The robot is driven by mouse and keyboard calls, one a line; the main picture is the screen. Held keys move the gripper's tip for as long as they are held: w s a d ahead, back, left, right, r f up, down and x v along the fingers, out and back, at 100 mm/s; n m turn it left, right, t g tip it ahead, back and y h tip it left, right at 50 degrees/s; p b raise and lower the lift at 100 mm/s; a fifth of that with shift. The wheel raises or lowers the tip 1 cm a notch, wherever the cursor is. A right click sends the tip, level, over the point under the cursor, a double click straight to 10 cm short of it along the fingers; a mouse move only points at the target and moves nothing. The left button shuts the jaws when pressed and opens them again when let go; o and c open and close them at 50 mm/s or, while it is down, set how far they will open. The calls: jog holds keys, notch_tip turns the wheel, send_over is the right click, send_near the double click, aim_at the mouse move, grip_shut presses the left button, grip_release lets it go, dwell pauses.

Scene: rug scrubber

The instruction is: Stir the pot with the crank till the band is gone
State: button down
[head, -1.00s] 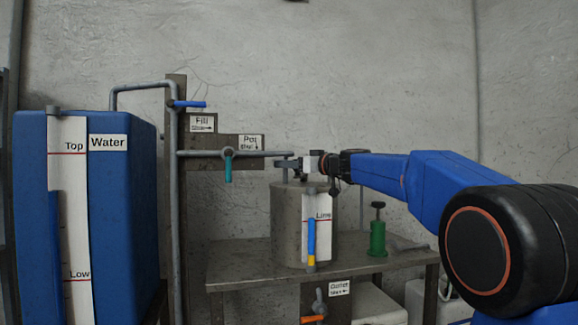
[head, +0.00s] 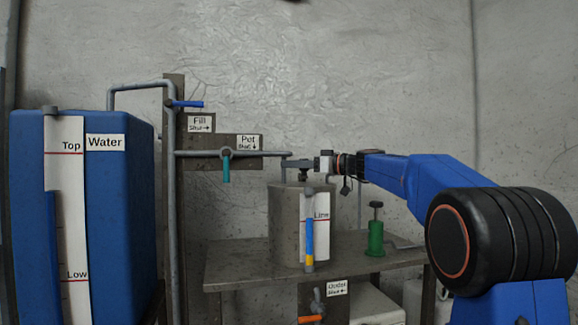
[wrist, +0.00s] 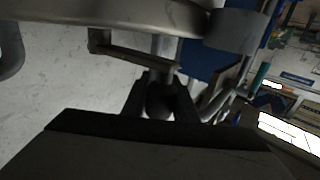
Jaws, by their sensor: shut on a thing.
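The grey metal pot (head: 285,228) stands on the bench. A gauge on its front carries a white plate (head: 322,222) marked "Line". The gauge column (head: 309,237) is blue, up to about that line, with a short yellow band (head: 309,263) at its bottom. My gripper (head: 303,164) is above the pot's top, shut on the crank's knob. In the wrist view the round dark knob (wrist: 158,103) sits between the fingers, with the crank's bar (wrist: 140,58) beyond it under the pot's rim. The pot's inside is hidden.
A blue water tank (head: 125,215) stands left. Pipes carry the blue-handled Fill valve (head: 188,104) and the teal-handled Pot valve (head: 226,168). A green hand pump (head: 376,238) stands right of the pot on the bench (head: 235,272). An orange-handled outlet valve (head: 311,319) is below.

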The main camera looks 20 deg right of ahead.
jog(key=d+n+g+y, duration=0.1)
jog(key=g, duration=0.1)
jog(key=s+d+n+g+y, duration=0.1)
jog(key=n+g, duration=0.1)
jog(key=shift+s+d+y, duration=0.1)
jog(key=shift+y, duration=0.2)
jog(key=shift+s+d+f, duration=0.1)
jog(key=shift+s+d, duration=0.05)
jog(key=shift+d, duration=0.5)
jog(key=shift+s+d, duration=0.1)
jog(key=shift+d, duration=0.5)
jog(key=shift+s, duration=0.1)
jog(key=c, duration=1.6)
grip_release()
jog(key=shift+r, duration=0.2)
jog(key=shift+c, duration=0.2)
jog(key=shift+o, duration=1.2)
jog(key=shift+s+d+r, duration=0.1)
jog(key=shift+s+r, duration=0.05)
jog(key=shift+s, duration=0.05)
jog(key=shift+w+f, duration=0.15)
jog(key=shift+f, duration=0.05)
jog(key=shift+d, duration=0.5)
jog(key=v, duration=1.6)
jog(key=shift+s, duration=0.4)
jog(key=shift+d, duration=0.1)
